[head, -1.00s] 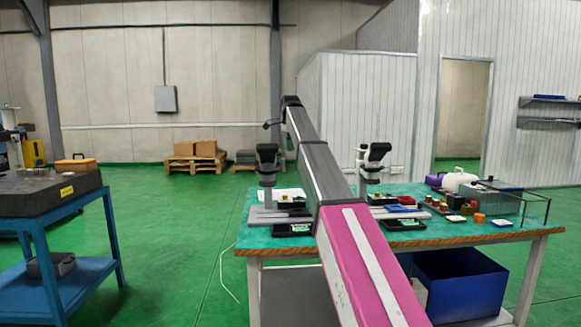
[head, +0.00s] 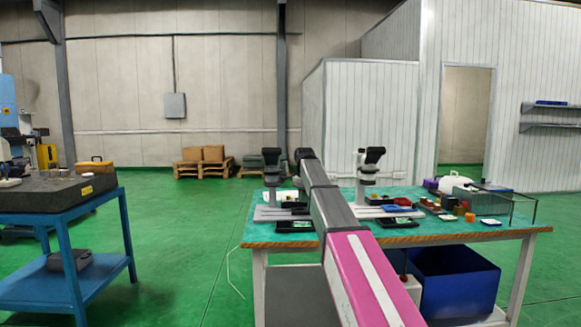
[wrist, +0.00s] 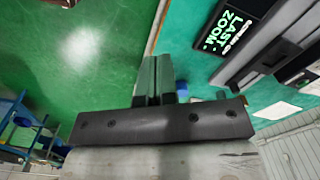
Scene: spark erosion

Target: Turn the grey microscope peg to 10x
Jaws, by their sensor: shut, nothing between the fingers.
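Two microscopes with pale stands and dark heads stand on the green-topped bench (head: 450,232): a left microscope (head: 271,163) and a right microscope (head: 370,164). The peg cannot be made out on either. Small black panels with green lettering lie in front, a left panel (head: 295,226) and a right panel (head: 398,222). In the wrist view a black display (wrist: 228,32) reads "LAST ZOOM:", right of my gripper; I cannot tell which panel it is. My gripper (wrist: 154,62) is shut and empty near the bench edge. In the head view my arm hides it.
A blue cart (head: 75,285) with a dark slab stands at the left. Jars and small blocks crowd the bench's right side, beside a wire frame (head: 512,205). A blue bin (head: 455,280) sits under the bench. Green floor is clear between cart and bench.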

